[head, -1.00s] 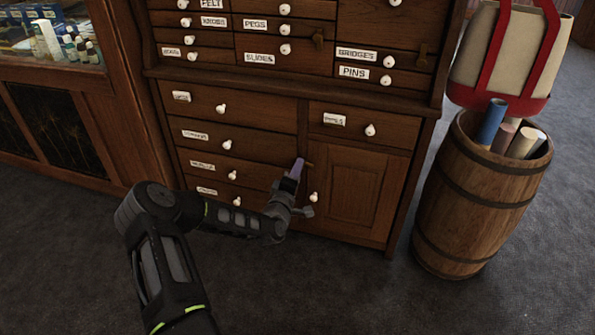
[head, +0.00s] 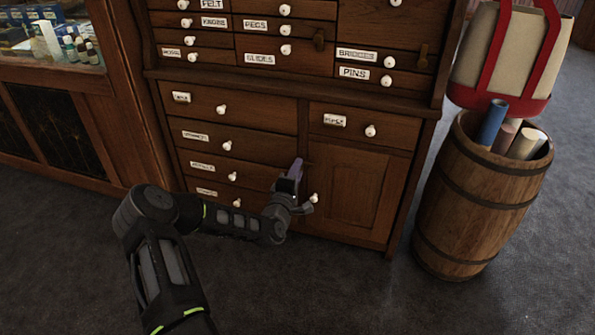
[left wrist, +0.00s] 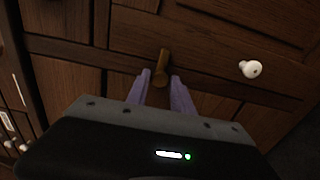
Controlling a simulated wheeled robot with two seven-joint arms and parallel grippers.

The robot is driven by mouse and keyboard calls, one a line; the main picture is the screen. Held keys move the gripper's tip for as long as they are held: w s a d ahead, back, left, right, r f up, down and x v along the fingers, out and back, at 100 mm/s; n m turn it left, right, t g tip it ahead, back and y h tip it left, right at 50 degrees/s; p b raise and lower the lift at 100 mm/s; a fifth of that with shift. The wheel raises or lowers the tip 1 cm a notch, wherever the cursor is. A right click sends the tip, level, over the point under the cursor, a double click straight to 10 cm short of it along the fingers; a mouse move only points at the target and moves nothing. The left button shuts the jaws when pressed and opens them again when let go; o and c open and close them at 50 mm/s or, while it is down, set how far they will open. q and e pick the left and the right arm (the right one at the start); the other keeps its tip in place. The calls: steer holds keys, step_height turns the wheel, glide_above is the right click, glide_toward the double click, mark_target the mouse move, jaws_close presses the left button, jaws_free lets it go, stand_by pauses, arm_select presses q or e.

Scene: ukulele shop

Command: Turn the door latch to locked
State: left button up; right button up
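The brass door latch (left wrist: 162,64) shows in the left wrist view as a short bar on the dark wood. Its near end lies between the tips of my left gripper's purple fingers (left wrist: 160,76). The fingers are apart, with a gap visible around the latch; I cannot tell whether either touches it. In the head view my left gripper (head: 293,173) is at the left edge of the cupboard door (head: 355,192) and hides the latch. The door is shut, and its white knob (head: 314,198) is just right of the gripper; a white knob also shows in the wrist view (left wrist: 250,69). My right gripper is not in view.
Labelled drawers (head: 240,101) with white knobs surround the door above and to the left. A barrel (head: 470,200) with rolled tubes stands at the right. The carpet (head: 330,290) in front is clear.

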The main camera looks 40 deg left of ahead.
arm_select(q)
steer(key=shift+o, duration=1.3)
steer(key=p+v, duration=0.3)
steer(key=v, duration=0.4)
steer(key=shift+s+d, duration=0.15)
steer(key=shift+s, duration=0.2)
